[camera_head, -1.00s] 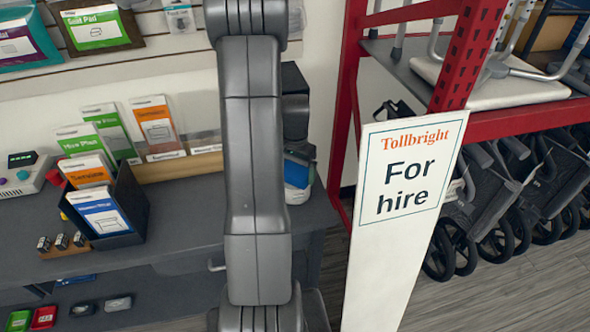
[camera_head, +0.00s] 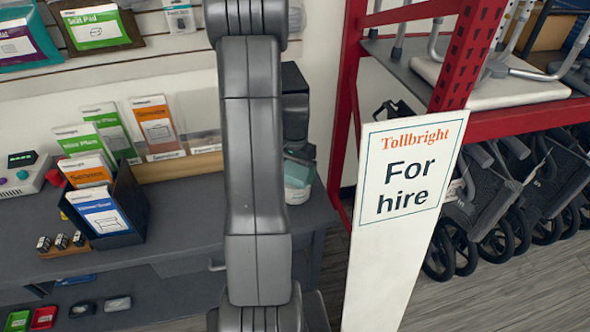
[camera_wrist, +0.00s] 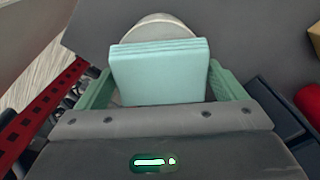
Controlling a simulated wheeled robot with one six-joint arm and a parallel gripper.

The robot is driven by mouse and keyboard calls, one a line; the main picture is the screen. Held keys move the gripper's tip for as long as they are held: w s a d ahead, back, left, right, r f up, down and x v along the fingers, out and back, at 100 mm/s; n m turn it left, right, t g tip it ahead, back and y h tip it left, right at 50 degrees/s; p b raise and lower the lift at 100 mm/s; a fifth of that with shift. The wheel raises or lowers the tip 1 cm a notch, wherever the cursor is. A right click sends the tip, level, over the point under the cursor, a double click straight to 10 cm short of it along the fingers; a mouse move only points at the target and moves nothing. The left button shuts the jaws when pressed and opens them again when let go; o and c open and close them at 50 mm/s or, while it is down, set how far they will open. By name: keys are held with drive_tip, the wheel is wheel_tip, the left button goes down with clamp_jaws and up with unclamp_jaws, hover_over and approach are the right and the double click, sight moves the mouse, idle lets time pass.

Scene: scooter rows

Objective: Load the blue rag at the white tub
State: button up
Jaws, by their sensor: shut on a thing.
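The rag (camera_wrist: 160,75) is a pale blue-green folded square in the wrist view, held between the two green fingers of my gripper (camera_wrist: 159,86). A round white tub (camera_wrist: 152,22) shows just beyond the rag's top edge, partly hidden by it. In the head view my arm covers part of the scene. My gripper (camera_head: 299,153) is just right of the arm, over the grey counter, with the pale rag (camera_head: 297,174) below it. The white tub (camera_head: 297,195) shows right under the rag. I cannot tell whether the rag touches the tub or is inside it.
The grey counter (camera_head: 190,222) holds a dark card box (camera_head: 128,205) and upright packets on the left. A red rack post (camera_head: 350,95) and a white "For hire" sign (camera_head: 400,230) stand close on the right. Folded wheeled frames are parked beyond the sign.

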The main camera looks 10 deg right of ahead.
sight(295, 171)
drive_tip(key=shift+r+p, duration=2.4)
drive_tip(key=shift+r, duration=1.1)
drive_tip(key=shift+f, duration=0.1)
